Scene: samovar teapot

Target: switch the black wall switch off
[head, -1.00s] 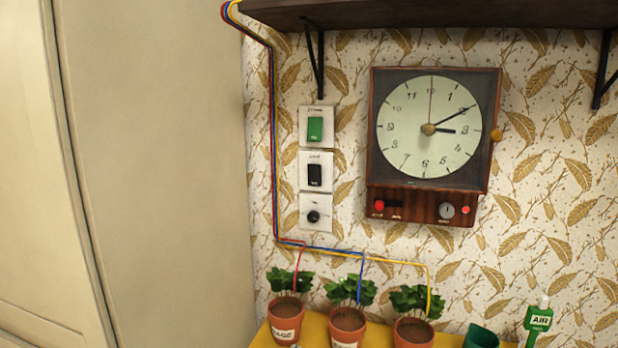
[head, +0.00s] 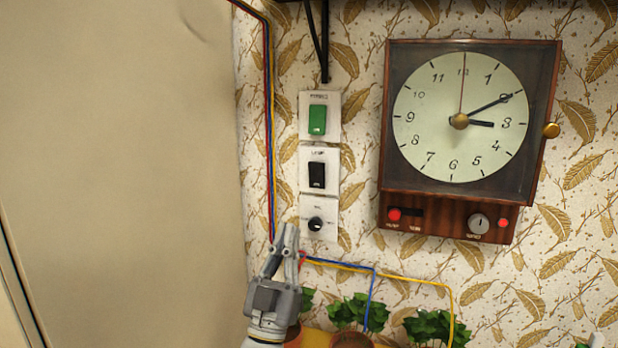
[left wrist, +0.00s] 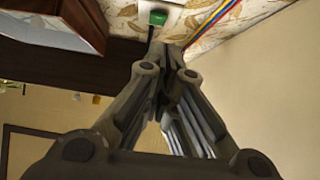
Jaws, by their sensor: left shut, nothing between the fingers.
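The black wall switch (head: 317,175) is a dark rocker on a white plate, the middle one of a column of three on the papered wall. My left gripper (head: 286,236) is below and left of it in the head view, pointing up, its fingers shut with nothing between them. Its tips are near the lower left of the knob plate, apart from the black switch. In the left wrist view the shut fingers (left wrist: 168,50) point up toward the wall, and the black switch cannot be made out there. My right gripper is in no view.
Above the black switch is a green switch (head: 317,120); below it is a round knob (head: 316,224). A wooden clock (head: 460,115) hangs to the right. Coloured wires (head: 268,130) run down the left side. Potted plants (head: 348,312) stand below. A beige panel (head: 120,150) fills the left.

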